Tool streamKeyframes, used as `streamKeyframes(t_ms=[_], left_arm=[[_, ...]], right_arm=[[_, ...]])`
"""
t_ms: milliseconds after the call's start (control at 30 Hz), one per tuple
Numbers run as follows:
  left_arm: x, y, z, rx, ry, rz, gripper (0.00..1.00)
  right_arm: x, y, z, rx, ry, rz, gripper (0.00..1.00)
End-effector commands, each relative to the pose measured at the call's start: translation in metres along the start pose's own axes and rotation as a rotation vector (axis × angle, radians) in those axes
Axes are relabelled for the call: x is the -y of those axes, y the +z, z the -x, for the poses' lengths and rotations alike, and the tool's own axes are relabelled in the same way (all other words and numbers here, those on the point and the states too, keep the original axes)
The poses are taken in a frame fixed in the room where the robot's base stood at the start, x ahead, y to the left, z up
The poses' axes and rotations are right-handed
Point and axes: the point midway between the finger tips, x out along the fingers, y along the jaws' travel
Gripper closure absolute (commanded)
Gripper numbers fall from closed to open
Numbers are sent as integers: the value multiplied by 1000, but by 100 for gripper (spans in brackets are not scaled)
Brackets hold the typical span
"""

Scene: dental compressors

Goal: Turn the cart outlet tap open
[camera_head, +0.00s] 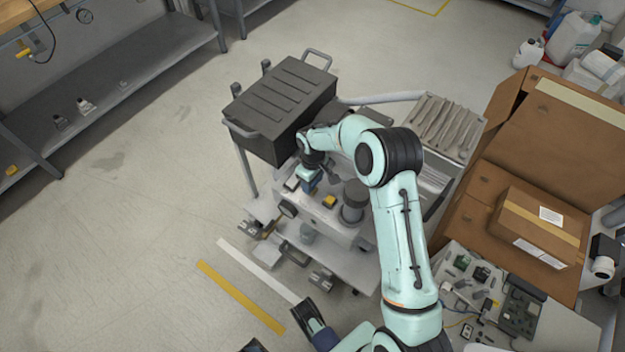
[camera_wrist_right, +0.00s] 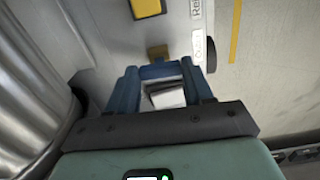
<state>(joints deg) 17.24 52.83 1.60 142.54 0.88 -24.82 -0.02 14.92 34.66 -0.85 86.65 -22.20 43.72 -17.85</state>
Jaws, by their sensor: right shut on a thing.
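The cart (camera_head: 330,225) stands in the middle of the head view, with a pale top panel under a dark ribbed box. My right arm reaches over it from the right. My right gripper (camera_head: 310,184) points down at the panel. In the right wrist view its blue fingers (camera_wrist_right: 165,92) are shut on a small pale grey piece (camera_wrist_right: 166,98), which appears to be the outlet tap's handle; the fingers hide most of it. A small brass-coloured tab (camera_wrist_right: 158,51) shows just beyond the fingertips. My left gripper (camera_head: 310,318) shows only partly at the bottom edge, away from the cart.
A yellow block (camera_head: 329,201) and a dark cylinder (camera_head: 355,200) stand on the panel beside the right gripper. A shiny metal cylinder (camera_wrist_right: 25,85) is close at left in the wrist view. Cardboard boxes (camera_head: 540,225) stand at right. The floor (camera_head: 110,230) at left is clear.

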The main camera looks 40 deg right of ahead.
Motion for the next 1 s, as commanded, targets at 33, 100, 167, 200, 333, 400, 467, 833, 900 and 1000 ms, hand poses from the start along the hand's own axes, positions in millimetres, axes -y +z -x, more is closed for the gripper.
streamKeyframes(t_ms=[33,100,167,200,333,400,467,833,900,1000], left_arm=[[0,0,0,0,0,0,0],[0,0,0,1,0,0,0],[0,0,1,1,0,0,0],[0,0,1,1,-1,0,0],[0,0,1,1,-1,0,0],[0,0,1,1,-1,0,0],[0,0,1,1,-1,0,0],[0,0,1,1,0,0,0],[0,0,1,1,0,0,0],[0,0,1,1,0,0,0]], right_arm=[[0,0,1,-2,0,13,79],[0,0,1,-2,0,27,79],[0,-1,1,-2,0,36,79],[0,-1,1,-2,1,41,79],[0,-1,1,-2,1,48,79],[0,-1,1,-2,1,49,79],[0,-1,1,-2,1,49,79],[0,0,0,-1,1,48,23],[0,0,0,-1,1,48,23],[0,0,1,-1,1,47,23]])
